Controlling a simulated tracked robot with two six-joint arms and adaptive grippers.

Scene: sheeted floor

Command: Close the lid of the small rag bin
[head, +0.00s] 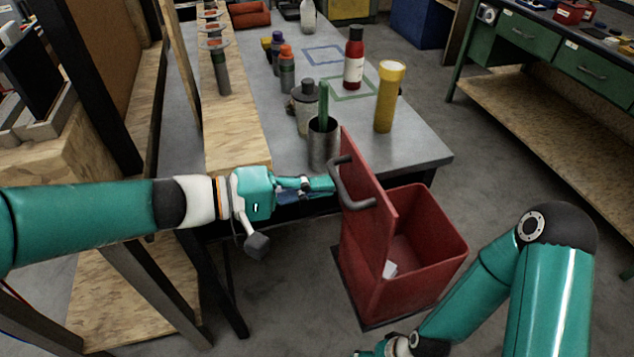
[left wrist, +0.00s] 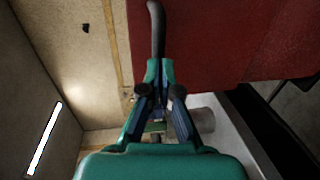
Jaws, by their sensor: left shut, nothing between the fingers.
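The red rag bin (head: 431,252) stands on the floor beside the bench's near right corner. Its red lid (head: 372,218) is open and stands about upright at the bin's left side. A dark grey bar handle (head: 347,184) sits on the lid's left face; it also shows in the left wrist view (left wrist: 157,30) beside the red lid (left wrist: 235,42). My left gripper (head: 328,184) is shut and empty, its tips at the handle; whether they touch is unclear. My right gripper is cut off at the bottom edge, fingers hidden.
A grey bench (head: 425,150) stands behind, with a metal cup (head: 322,148), a yellow cylinder (head: 387,100) and a red bottle (head: 354,60). A wooden board (head: 232,130) runs along its left. Floor right of the bin is partly clear beyond my right arm.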

